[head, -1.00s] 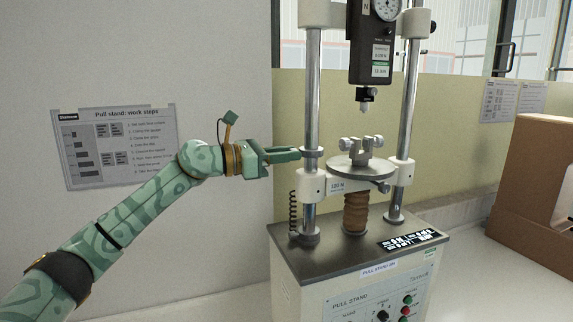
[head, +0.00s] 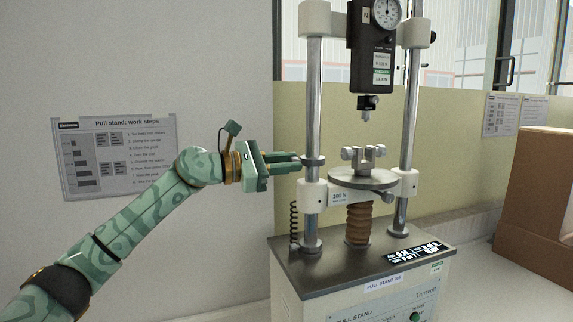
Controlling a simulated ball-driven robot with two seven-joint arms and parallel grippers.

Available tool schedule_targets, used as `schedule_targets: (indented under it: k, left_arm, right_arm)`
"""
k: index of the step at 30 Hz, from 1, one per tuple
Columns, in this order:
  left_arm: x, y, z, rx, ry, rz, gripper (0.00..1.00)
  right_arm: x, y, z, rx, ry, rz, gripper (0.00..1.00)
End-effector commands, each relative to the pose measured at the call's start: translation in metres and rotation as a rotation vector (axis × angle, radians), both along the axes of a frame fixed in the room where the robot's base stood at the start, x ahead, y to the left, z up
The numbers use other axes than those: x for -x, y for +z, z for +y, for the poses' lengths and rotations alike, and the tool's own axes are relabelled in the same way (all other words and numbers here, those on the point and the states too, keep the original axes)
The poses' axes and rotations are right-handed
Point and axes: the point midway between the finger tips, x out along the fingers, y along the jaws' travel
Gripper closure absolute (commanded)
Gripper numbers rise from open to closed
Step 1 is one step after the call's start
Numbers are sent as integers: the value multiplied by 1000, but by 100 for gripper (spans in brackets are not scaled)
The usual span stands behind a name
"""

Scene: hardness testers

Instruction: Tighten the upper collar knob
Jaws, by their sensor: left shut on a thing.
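The pull stand has two steel columns on a dark-topped base (head: 300,272). A thin metal upper collar (head: 314,161) rings the left column, just above the white block (head: 313,194) of the stand's table carrier. My left gripper (head: 298,161) comes in from the left at the collar's height, its fingers pointing right. The fingers are shut on the upper collar knob at the collar's left side, and they hide most of the knob. My right gripper is out of the picture.
A round table (head: 352,182) with a clamp (head: 362,155) stands right of the column. A black force gauge (head: 371,60) hangs above it. A coiled cable (head: 293,222) hangs left of the column. A brown box (head: 545,190) stands at the right.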

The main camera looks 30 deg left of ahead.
Motion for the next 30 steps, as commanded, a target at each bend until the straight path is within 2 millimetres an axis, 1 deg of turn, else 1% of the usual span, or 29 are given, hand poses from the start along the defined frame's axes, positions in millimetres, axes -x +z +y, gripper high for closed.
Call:
schedule_targets:
  k: [6,7,8,9,17,20,23,26,30]
  left_arm:
    - [0,1,1,2,2,-2,100]
    - [0,1,1,2,2,-2,72]
    - [0,1,1,1,1,-1,64]
    - [0,1,1,1,1,-1,59]
    - [0,0,1,1,1,0,59]
    - [4,-1,5,1,2,1,59]
    - [16,-2,16,0,3,3,59]
    - [33,-4,32,-1,6,3,59]
    - [63,-6,59,-3,5,5,59]
  right_arm:
    - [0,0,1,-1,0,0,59]
    - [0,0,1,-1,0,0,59]
    - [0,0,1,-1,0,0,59]
    - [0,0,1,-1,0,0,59]
    - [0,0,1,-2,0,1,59]
    - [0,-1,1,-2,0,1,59]
    - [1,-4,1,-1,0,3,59]
    - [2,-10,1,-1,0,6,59]
    - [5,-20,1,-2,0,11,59]
